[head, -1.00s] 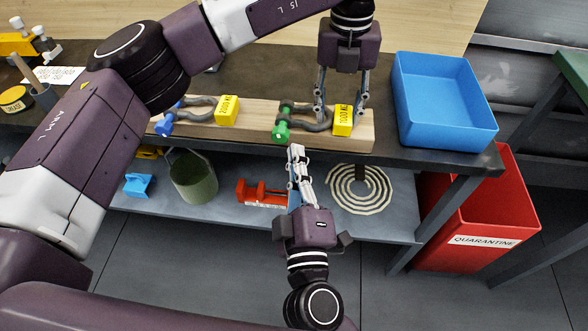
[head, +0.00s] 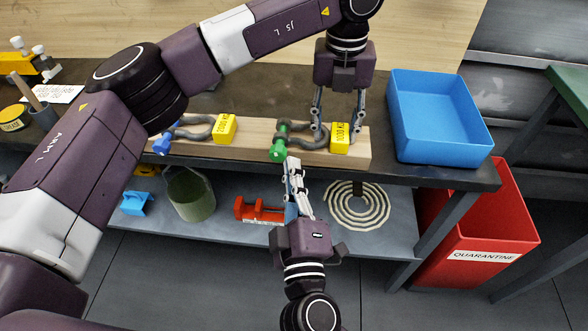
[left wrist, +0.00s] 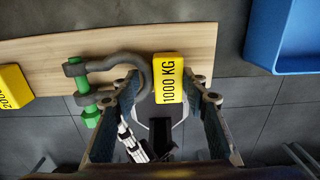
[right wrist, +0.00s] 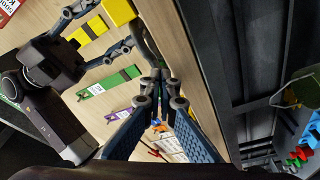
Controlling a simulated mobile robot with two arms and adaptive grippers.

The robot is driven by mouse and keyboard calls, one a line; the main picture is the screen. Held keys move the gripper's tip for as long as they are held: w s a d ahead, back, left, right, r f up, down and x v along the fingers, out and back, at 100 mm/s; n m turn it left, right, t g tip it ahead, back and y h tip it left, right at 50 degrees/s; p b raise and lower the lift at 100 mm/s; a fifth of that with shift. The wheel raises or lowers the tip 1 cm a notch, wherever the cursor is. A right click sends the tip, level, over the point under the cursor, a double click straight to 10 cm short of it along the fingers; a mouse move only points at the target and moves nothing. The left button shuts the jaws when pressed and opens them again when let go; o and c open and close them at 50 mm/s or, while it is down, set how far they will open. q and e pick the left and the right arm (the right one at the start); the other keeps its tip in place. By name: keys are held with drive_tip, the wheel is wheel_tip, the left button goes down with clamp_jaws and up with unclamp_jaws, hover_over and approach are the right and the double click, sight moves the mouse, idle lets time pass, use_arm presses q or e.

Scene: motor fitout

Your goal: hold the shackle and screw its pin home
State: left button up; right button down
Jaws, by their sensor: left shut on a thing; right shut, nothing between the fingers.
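The shackle (head: 310,143) lies at the right end of a wooden board, with a yellow 1000 KG tag (head: 340,138) at its bow. Its green pin (head: 279,150) crosses the shackle's ears, its head towards the bench's front edge; the thread is hidden. The left wrist view shows shackle (left wrist: 128,61), tag (left wrist: 168,78) and pin (left wrist: 86,90). My left gripper (head: 337,128) comes from above and is shut on the shackle at its bow and tag. My right gripper (head: 291,162) is shut and empty, its tips just below and beside the pin head; in the right wrist view its fingertips (right wrist: 162,82) meet.
A second shackle with a blue pin (head: 162,143) and yellow tag (head: 225,128) lies left on the board (head: 255,150). A blue bin (head: 440,115) stands right, above a red quarantine bin (head: 485,235). The lower shelf holds a green bucket (head: 190,195) and a red tool (head: 258,210).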

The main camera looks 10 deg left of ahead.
use_arm(q)
drive_tip(key=shift+d, duration=0.15)
use_arm(e)
drive_tip(key=shift+a+r, duration=0.15)
drive_tip(key=shift+a, duration=0.1)
use_arm(q)
drive_tip(key=shift+o, duration=0.2)
drive_tip(key=shift+d, duration=0.1)
use_arm(e)
drive_tip(key=shift+a+f, duration=0.3)
drive_tip(key=shift+d+f, duration=0.1)
idle(0.3)
use_arm(q)
drive_tip(key=shift+a, duration=0.2)
drive_tip(key=shift+c, duration=0.2)
use_arm(e)
drive_tip(key=a+v, duration=0.1)
drive_tip(key=v, duration=0.4)
drive_tip(key=shift+s+d, duration=0.4)
drive_tip(key=shift+s, duration=0.15)
use_arm(q)
drive_tip(key=o, duration=1.4)
